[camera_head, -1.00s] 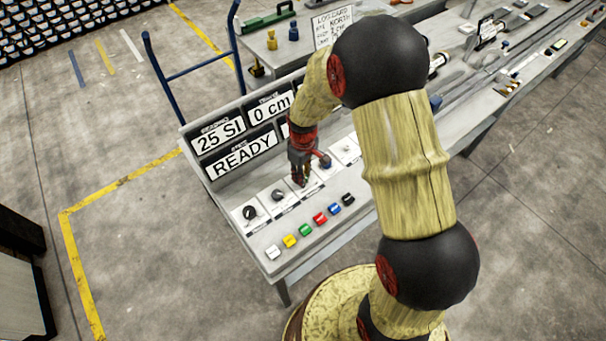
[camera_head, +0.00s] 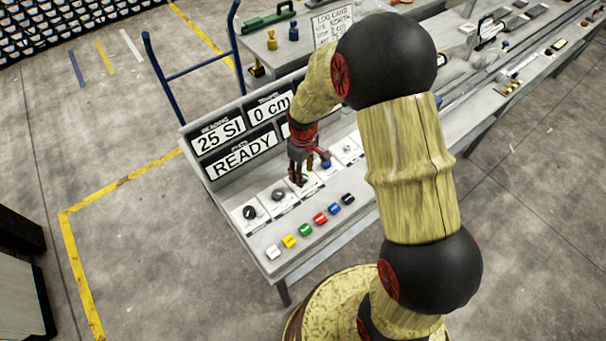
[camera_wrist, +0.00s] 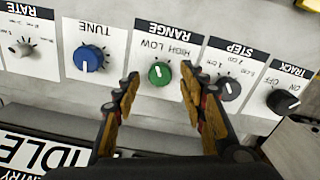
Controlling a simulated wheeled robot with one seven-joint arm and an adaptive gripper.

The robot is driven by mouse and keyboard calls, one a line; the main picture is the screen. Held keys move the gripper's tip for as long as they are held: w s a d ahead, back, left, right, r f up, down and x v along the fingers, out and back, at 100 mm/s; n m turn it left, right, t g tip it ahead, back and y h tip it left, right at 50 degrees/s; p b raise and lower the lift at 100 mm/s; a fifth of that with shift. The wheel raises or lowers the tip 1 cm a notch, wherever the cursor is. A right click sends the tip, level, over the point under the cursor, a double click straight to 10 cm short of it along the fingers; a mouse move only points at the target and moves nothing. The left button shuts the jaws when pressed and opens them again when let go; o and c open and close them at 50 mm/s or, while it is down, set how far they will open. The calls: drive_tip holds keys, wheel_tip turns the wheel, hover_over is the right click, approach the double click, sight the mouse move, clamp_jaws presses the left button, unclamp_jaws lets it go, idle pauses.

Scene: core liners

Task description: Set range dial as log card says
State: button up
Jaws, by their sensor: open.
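The green range dial (camera_wrist: 160,73) sits on a white plate marked RANGE with HIGH and LOW, upside down in the wrist view. A short white mark shows on its knob; which word it points to is unclear. My gripper (camera_wrist: 160,80) is open, with one finger on each side of the dial and gaps visible between. In the head view my gripper (camera_head: 300,178) is over the dial row and mostly hides the dial. The log card (camera_head: 333,24) stands at the back, partly covered by my arm; its small text is hard to read, though NORTH shows.
The blue tune dial (camera_wrist: 91,59) and grey step dial (camera_wrist: 228,88) flank the range dial; the black track dial (camera_wrist: 284,100) is farther right. Several coloured buttons (camera_head: 320,218) line the front edge. Displays (camera_head: 220,137) read 25 SI, 0 cm and READY; IDLE shows in the wrist view.

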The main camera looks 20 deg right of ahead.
sight(304, 178)
wheel_tip(304, 178, up, 10)
drive_tip(key=shift+r, duration=0.25)
idle(0.6)
drive_tip(key=s+r+m+t+b, duration=0.1)
drive_tip(key=s+r+m+t, duration=0.4)
drive_tip(key=s+r, duration=1.4)
drive_tip(key=s+m, duration=0.1)
drive_tip(key=s, duration=0.2)
drive_tip(key=shift+r+m+t+b, duration=0.3)
drive_tip(key=shift+r+m, duration=0.1)
